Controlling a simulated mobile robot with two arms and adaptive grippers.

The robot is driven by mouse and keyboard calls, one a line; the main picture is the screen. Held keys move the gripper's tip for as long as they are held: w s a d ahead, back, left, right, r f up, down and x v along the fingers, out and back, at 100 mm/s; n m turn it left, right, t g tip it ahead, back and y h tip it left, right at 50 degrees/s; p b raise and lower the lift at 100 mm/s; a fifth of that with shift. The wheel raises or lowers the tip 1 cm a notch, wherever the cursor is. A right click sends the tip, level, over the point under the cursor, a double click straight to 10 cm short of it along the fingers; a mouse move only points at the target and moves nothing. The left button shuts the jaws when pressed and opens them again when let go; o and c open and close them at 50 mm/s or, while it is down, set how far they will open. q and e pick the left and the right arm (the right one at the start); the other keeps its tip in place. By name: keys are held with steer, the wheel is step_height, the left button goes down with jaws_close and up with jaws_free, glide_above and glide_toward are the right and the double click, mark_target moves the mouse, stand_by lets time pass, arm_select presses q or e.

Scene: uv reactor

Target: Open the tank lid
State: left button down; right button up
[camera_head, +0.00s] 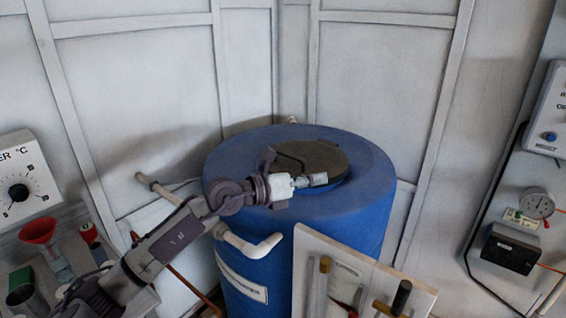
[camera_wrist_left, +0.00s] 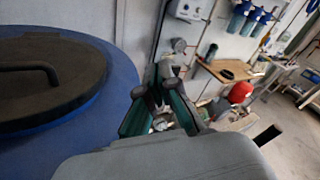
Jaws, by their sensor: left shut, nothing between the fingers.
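The blue tank (camera_head: 368,195) stands in the middle of the head view. Its dark round lid (camera_head: 325,155) lies flat on top, seated on the tank. In the left wrist view the lid (camera_wrist_left: 75,85) fills the left side, with a dark bar handle (camera_wrist_left: 28,69) across it. My left gripper (camera_head: 318,180) is over the near part of the tank top, in front of the lid and hiding part of it. It is shut and empty; its fingers (camera_wrist_left: 163,105) point away from the lid in the wrist view. My right gripper is in neither view.
White pipes (camera_head: 250,245) run along the tank's left side. A panel with valve handles (camera_head: 350,275) stands in front of the tank. A temperature box (camera_head: 18,185) and a red funnel (camera_head: 39,230) are at left. A gauge (camera_head: 537,204) is on the right wall.

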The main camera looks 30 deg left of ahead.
arm_select(q)
steer(key=w+a+m+g+y, duration=0.1)
steer(key=w+a+y, duration=0.15)
steer(key=a, duration=0.35)
steer(key=g+y, duration=0.2)
steer(key=y, duration=0.4)
glide_toward(290, 164)
steer(key=shift+n, duration=0.3)
steer(key=p+x, duration=0.3)
steer(key=x, duration=0.1)
steer(key=shift+w+f+p, duration=0.2)
steer(key=shift+w+p, duration=0.1)
steer(key=shift+p, duration=0.1)
steer(key=shift+w+f, duration=0.3)
steer(key=shift+r, duration=0.1)
